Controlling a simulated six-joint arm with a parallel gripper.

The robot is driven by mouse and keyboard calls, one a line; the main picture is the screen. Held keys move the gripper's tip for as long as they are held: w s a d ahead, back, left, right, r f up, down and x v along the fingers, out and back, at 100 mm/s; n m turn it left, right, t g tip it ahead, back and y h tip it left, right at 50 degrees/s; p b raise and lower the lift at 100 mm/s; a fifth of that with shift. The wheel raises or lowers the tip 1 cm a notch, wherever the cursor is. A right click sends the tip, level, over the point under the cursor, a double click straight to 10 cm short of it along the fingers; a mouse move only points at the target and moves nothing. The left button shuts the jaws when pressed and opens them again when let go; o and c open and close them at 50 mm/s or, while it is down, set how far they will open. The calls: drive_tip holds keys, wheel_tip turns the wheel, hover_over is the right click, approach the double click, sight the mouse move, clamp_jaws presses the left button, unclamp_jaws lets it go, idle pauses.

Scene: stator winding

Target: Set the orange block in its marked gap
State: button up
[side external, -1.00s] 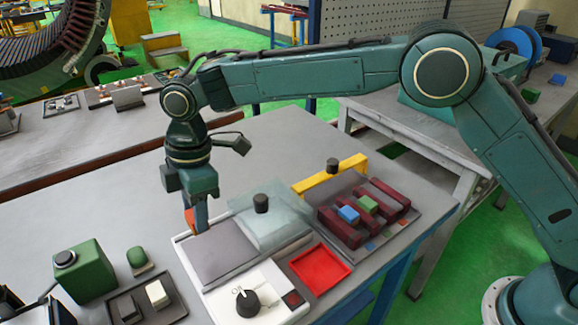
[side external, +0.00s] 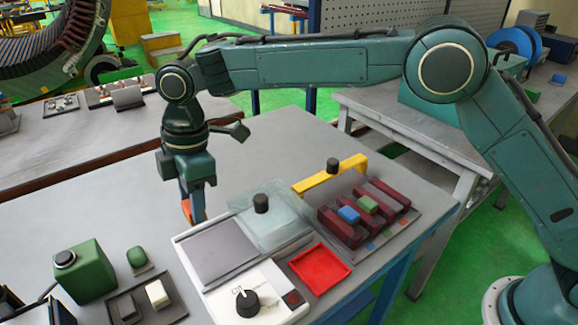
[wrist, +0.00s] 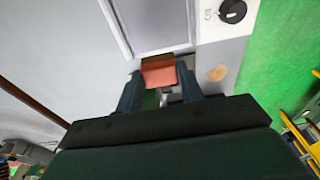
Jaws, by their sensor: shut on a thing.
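My gripper (side external: 193,216) is shut on the orange block (side external: 186,208), holding it above the bench near the far-left corner of a white-framed device. In the wrist view the block (wrist: 159,75) sits between the two fingers of my gripper (wrist: 160,88). The slotted fixture (side external: 412,226) stands to the right, apart from my gripper, with several dark red bars. A blue block (side external: 348,214) and a green block (side external: 368,204) sit in gaps between the bars.
The white device (side external: 215,302) has a grey pad (side external: 222,252) and black dial (side external: 247,303). A red tray (side external: 320,270) lies in front; a green box (side external: 85,270) stands left.

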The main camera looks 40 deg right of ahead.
wheel_tip(320, 180, up, 4)
drive_tip(key=shift+r, duration=0.1)
drive_tip(key=d+r, duration=0.1)
drive_tip(key=d, duration=2.7)
drive_tip(key=s+d+f, duration=0.1)
drive_tip(key=s+d, duration=0.8)
drive_tip(key=d, duration=0.4)
wheel_tip(320, 180, down, 8)
drive_tip(key=shift+s+d, duration=0.15)
drive_tip(key=shift+s, duration=0.1)
drive_tip(key=shift+f, duration=0.1)
drive_tip(key=shift+f, duration=1.8)
drive_tip(key=shift+f, duration=1.35)
